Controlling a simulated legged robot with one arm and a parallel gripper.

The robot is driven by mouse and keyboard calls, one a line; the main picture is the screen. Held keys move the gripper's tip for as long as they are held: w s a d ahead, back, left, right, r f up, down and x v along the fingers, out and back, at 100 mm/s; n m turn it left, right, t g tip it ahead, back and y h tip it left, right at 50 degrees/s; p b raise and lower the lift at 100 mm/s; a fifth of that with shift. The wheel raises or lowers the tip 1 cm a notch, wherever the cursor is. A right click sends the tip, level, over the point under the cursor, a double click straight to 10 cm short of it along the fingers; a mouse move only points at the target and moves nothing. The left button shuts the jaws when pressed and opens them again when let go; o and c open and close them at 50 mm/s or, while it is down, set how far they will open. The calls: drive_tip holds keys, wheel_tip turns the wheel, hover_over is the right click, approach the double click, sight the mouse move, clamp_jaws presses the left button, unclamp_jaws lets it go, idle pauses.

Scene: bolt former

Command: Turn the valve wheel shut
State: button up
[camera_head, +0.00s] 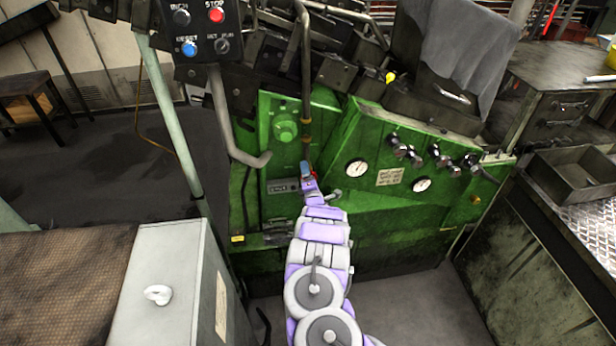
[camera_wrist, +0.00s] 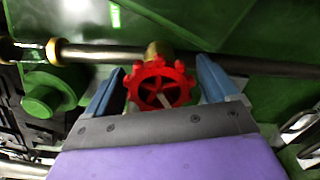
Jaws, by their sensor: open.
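The valve wheel (camera_wrist: 160,84) is red with a scalloped rim and spokes. In the wrist view it sits on a brass fitting (camera_wrist: 158,48) on a dark pipe (camera_wrist: 105,54). My gripper (camera_wrist: 165,82) is open, with one blue finger on each side of the wheel. A gap shows at the left finger; whether the right finger touches the rim I cannot tell. In the head view my gripper (camera_head: 308,172) reaches the green machine, and only a bit of the red wheel (camera_head: 314,174) shows beside it. The wheel's lower edge is close to my gripper's palm.
The green machine (camera_head: 380,225) carries gauges (camera_head: 357,168) and black knobs. A bent grey pipe (camera_head: 238,145) and a control box with buttons (camera_head: 202,45) hang at the left. A grey cabinet (camera_head: 165,285) stands at front left. Open floor (camera_head: 405,305) lies at front right.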

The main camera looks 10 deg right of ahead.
drive_tip(key=shift+c, duration=0.3)
drive_tip(key=c, duration=1)
drive_tip(key=shift+o, duration=0.2)
